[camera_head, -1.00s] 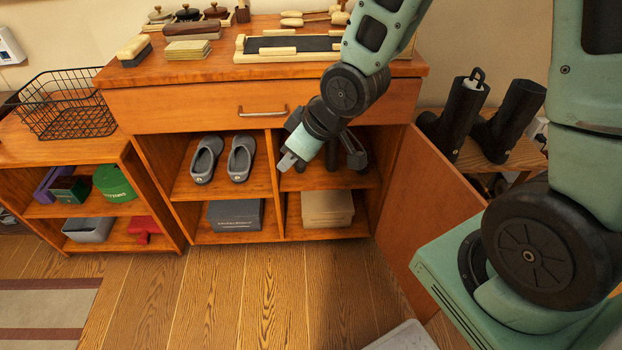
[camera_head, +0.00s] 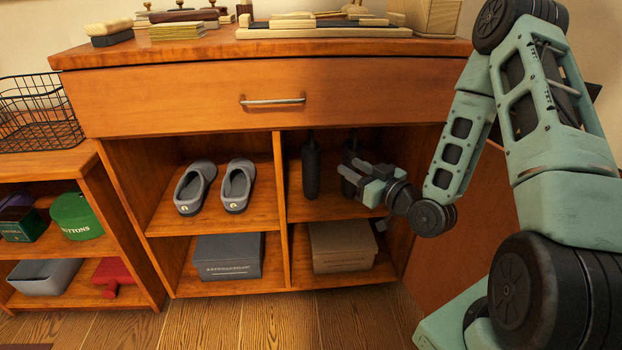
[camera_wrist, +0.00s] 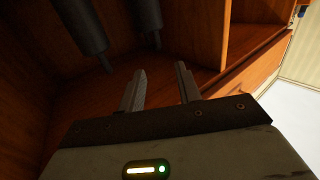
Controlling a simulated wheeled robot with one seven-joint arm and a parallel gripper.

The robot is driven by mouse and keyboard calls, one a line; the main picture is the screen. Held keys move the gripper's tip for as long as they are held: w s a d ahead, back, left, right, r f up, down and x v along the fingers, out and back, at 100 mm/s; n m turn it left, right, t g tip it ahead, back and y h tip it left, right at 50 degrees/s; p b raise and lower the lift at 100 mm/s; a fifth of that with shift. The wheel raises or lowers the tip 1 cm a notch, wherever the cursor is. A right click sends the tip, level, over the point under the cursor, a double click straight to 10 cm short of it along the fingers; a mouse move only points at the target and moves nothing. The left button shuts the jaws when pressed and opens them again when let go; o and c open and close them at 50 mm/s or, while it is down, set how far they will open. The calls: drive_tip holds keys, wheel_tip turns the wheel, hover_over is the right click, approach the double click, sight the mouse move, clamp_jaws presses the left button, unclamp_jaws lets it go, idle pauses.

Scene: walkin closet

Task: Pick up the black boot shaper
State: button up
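Two black boot shapers stand or hang side by side in the upper right compartment. The left one (camera_head: 311,170) is in clear view in the head view; the right one (camera_head: 349,150) is partly hidden behind my gripper (camera_head: 350,168). In the wrist view two dark cylinders show at the upper left, one nearer the left edge (camera_wrist: 82,27) and one toward the middle (camera_wrist: 147,17). My gripper (camera_wrist: 161,84) is open, its two fingers apart with nothing between them. It is at the compartment's front, pointing left, close to the right shaper; contact cannot be told.
Grey slippers (camera_head: 215,186) lie in the compartment to the left, past a divider. Below are a grey box (camera_head: 228,257) and a brown box (camera_head: 342,247). A drawer (camera_head: 270,97) is shut above, and an open door panel (camera_head: 460,240) stands at the right.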

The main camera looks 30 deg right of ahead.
sight(313, 145)
drive_tip(key=w+b, duration=0.1)
drive_tip(key=w, duration=0.2)
drive_tip(key=w+a+b, duration=0.1)
drive_tip(key=w+b, duration=0.1)
drive_tip(key=w, duration=0.2)
drive_tip(key=w+a+b, duration=0.1)
drive_tip(key=w, duration=0.3)
drive_tip(key=shift+w+a+b, duration=0.1)
drive_tip(key=shift+b, duration=0.3)
drive_tip(key=shift+w+a+f+b, duration=0.15)
drive_tip(key=shift+w+b, duration=0.5)
drive_tip(key=shift+w, duration=0.65)
drive_tip(key=shift+w+a+f+b, duration=0.1)
drive_tip(key=shift+w+b, duration=0.55)
drive_tip(key=shift+w, duration=0.65)
clamp_jaws()
